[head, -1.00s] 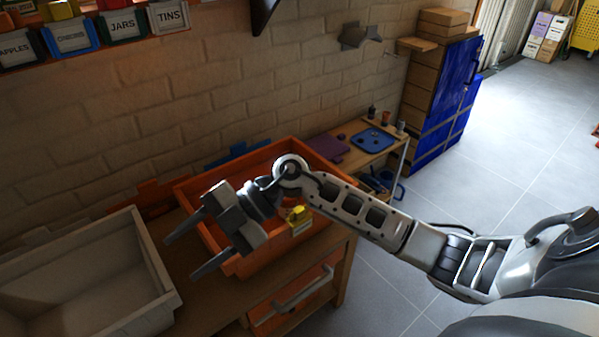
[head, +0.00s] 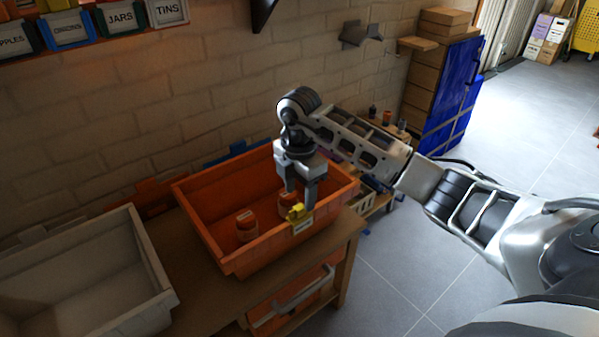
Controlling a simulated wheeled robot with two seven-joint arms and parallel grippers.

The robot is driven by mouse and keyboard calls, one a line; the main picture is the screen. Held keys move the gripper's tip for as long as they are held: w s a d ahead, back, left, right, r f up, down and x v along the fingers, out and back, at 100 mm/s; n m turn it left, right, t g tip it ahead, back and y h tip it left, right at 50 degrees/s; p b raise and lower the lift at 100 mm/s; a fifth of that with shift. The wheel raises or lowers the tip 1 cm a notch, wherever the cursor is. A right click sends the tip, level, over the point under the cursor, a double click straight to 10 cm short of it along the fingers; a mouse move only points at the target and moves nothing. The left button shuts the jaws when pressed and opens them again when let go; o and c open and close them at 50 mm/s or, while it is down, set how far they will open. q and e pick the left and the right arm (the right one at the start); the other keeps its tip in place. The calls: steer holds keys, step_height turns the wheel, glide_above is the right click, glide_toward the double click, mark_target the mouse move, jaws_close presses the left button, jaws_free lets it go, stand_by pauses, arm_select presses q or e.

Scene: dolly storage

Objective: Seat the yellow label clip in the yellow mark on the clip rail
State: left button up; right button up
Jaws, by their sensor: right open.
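The yellow label clip (head: 297,212) sits at the front right rim of the orange bin (head: 238,264), above a small white label. My right gripper (head: 300,198) points down over that rim. Its jaws are apart, with the fingertips close above and beside the clip; I cannot tell whether they touch it. I cannot make out the clip rail or its yellow mark. My left gripper is not in view.
Orange-brown jars (head: 246,226) stand inside the orange bin. An empty grey bin (head: 150,262) is to the left on the wooden bench (head: 200,300). Labelled bins (head: 122,18) hang on the wall at top left.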

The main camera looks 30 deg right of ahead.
mark_target(299, 217)
step_height(299, 217, down, 9)
steer(key=shift+r+b, duration=0.2)
steer(key=shift+b, duration=0.15)
steer(key=shift+r, duration=0.1)
jaws_close()
